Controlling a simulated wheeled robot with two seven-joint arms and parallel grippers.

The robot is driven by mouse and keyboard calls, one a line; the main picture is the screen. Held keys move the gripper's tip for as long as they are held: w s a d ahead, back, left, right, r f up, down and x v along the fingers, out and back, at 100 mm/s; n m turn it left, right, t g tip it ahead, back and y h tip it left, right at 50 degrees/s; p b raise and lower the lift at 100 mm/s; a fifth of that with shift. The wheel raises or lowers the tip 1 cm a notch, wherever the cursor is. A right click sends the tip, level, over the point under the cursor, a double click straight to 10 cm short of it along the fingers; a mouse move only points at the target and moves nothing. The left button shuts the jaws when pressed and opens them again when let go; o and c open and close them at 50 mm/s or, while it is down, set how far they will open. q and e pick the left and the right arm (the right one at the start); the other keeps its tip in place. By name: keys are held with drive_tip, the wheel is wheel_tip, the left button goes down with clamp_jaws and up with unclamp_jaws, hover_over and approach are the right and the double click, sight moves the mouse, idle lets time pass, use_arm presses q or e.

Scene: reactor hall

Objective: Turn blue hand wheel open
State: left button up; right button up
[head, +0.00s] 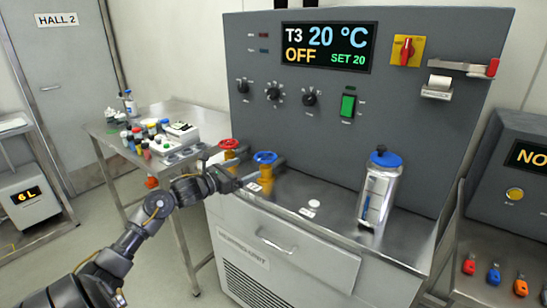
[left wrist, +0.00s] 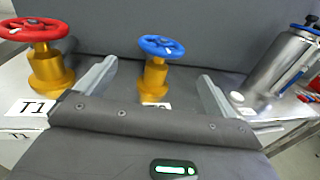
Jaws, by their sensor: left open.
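The blue hand wheel (head: 265,157) sits on a brass valve body on the steel bench top. It also shows in the left wrist view (left wrist: 161,46), upright and beyond my fingers, roughly centred between them. My left gripper (head: 240,182) is open, with its fingers spread either side of the blue wheel's line; it appears apart from the valve. In the left wrist view the left gripper's fingers (left wrist: 152,90) hold nothing. The red hand wheel (head: 229,144) stands left of the blue one, on a brass body with a T1 label (left wrist: 30,107). My right gripper is not in view.
A steel canister with a blue lid (head: 378,188) stands on the bench to the right. A control panel (head: 340,120) rises behind the valves, its display reading T3 20 °C, OFF, SET 20. A side table (head: 185,108) with several small bottles is at left.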

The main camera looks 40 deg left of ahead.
sight(266, 158)
use_arm(q)
drive_tip(key=shift+s+r, duration=0.1)
drive_tip(key=shift+s, duration=0.05)
drive_tip(key=w, duration=0.3)
drive_tip(key=shift+d+r, duration=0.3)
drive_tip(key=w, duration=0.4)
drive_tip(key=w+d, duration=0.1)
drive_tip(key=w, duration=0.2)
drive_tip(key=shift+d+f, duration=0.1)
drive_tip(key=shift+f, duration=0.05)
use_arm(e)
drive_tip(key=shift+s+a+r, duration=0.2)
